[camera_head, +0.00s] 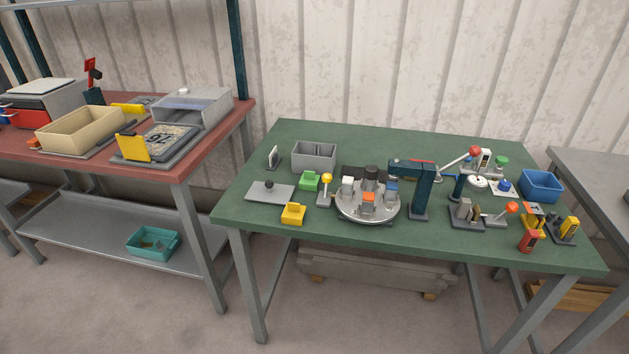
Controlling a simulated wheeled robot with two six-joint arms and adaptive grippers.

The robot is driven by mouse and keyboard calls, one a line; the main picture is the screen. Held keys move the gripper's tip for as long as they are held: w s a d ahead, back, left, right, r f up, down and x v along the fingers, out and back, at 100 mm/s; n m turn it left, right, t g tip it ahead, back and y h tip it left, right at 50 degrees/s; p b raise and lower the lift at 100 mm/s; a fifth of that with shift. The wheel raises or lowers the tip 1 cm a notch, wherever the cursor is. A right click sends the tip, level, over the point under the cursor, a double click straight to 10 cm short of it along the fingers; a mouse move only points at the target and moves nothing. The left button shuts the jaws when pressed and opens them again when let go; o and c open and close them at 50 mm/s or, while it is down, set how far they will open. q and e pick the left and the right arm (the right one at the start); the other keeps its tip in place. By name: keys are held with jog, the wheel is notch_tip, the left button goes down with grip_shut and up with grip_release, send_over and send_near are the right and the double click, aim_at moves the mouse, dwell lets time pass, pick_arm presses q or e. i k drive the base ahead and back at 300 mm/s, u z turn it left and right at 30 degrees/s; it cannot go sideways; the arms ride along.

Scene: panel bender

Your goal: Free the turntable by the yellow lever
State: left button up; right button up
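The turntable (352,213) is a round light-grey disc on the green table, with several small blocks on it, one of them orange (367,197). The yellow lever (327,178) is a short upright stick with a yellow ball knob, standing on a small grey base just left of the turntable. A dark teal press-like frame (424,190) stands at the turntable's right and reaches over its edge. Neither of my grippers shows in the head view. Whether the turntable is locked cannot be told.
Left of the lever are a grey plate (258,194), a yellow block (293,214), a green block (309,181) and a grey bin (325,154). Red- and orange-knobbed levers and a blue bin (541,184) crowd the right. The table's front strip (330,233) is clear.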

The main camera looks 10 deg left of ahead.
aim_at(326, 178)
jog(key=u, duration=1.1)
jog(key=i, duration=0.8)
jog(key=z, duration=0.75)
